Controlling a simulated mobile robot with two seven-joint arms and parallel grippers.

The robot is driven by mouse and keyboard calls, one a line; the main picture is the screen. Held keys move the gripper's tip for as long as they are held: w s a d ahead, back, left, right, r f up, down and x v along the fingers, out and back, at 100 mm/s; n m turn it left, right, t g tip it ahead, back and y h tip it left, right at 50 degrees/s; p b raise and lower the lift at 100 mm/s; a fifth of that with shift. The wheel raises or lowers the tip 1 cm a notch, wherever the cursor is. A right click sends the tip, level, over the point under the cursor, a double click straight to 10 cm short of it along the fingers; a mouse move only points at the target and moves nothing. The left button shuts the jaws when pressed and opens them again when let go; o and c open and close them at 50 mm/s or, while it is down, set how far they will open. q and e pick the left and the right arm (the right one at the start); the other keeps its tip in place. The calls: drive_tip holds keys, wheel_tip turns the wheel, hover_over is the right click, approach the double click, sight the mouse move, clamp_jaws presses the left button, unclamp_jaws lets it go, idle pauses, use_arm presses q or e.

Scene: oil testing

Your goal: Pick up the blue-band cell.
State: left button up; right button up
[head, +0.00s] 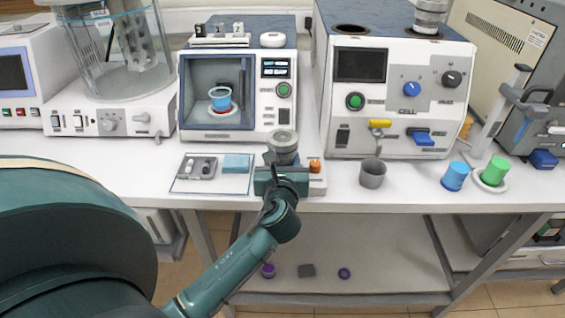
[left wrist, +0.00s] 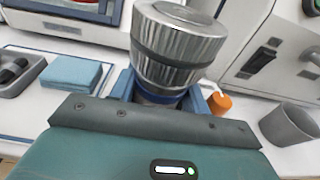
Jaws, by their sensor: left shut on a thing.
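The blue-band cell (left wrist: 175,45) is a ribbed silver metal cylinder with a dark ring and a blue band low on its body. It stands nearly upright in the left wrist view, and its top also shows in the head view (head: 283,143). My left gripper (left wrist: 162,97) is shut around its lower part at the blue band. My right gripper is not in view.
Another metal cell (head: 431,14) sits in the right well of the white machine (head: 334,120); the left well (head: 351,29) is empty. A grey cup (head: 372,173), blue cup (head: 455,176) and green cup (head: 495,171) stand right. A tray (head: 181,184) with a blue cloth (head: 236,163) lies left.

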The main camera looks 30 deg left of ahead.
sight(283, 136)
use_arm(q)
drive_tip(key=shift+r, duration=0.4)
wheel_tip(283, 136, up, 8)
drive_tip(key=shift+r+p, duration=0.25)
drive_tip(key=shift+p, duration=0.85)
drive_tip(key=shift+r, duration=0.45)
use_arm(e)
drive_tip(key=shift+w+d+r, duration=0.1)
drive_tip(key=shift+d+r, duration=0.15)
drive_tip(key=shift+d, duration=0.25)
